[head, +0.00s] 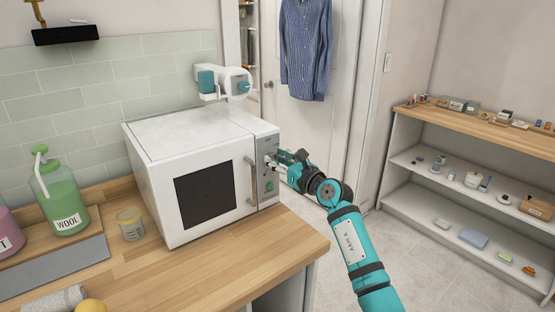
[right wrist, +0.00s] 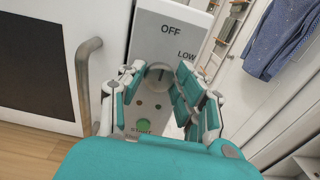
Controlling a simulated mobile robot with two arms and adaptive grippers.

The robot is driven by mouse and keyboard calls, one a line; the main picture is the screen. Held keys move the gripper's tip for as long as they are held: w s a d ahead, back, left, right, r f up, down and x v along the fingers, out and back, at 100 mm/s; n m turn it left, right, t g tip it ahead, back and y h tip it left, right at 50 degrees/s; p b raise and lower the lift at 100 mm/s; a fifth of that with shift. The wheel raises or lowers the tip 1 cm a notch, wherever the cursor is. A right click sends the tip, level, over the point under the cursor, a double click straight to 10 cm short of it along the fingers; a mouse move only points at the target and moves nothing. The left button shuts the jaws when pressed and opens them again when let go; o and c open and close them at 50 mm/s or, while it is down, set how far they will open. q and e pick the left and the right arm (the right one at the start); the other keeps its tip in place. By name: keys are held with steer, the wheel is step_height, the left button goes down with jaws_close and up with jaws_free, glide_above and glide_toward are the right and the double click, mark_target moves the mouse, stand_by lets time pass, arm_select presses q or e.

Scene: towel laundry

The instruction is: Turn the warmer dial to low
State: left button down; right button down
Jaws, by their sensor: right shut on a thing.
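The warmer (head: 185,128) is a white box with a dark window on the wooden counter. Its control panel (head: 268,185) is on the right side of its front. My right gripper (head: 274,160) reaches the panel from the right and is shut on the dial. In the right wrist view the round pale dial (right wrist: 159,74) sits between the fingers of this gripper (right wrist: 161,70). The OFF label is above the dial and LOW is at its upper right. I cannot tell exactly where the dial points. My left gripper is not in view.
The warmer's door handle (right wrist: 88,85) is left of the gripper, and a green button (right wrist: 143,125) is below the dial. A green WOOL bottle (head: 62,195) and a small jar (head: 131,224) stand on the counter. A shelf unit (head: 470,180) stands at the right.

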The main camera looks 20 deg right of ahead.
steer(key=m+p, duration=0.7)
steer(key=p, duration=0.1)
steer(key=shift+d+r+p, duration=0.1)
steer(key=shift+r+p, duration=0.05)
steer(key=shift+p, duration=0.25)
steer(key=m+p, duration=0.2)
steer(key=m, duration=0.1)
steer(key=shift+f+m+p, duration=0.25)
steer(key=shift+m+p, duration=0.4)
steer(key=shift+m, duration=0.05)
steer(key=c, duration=1)
jaws_free()
steer(key=shift+d, duration=0.1)
steer(key=shift+o, duration=0.2)
steer(key=v, duration=1.2)
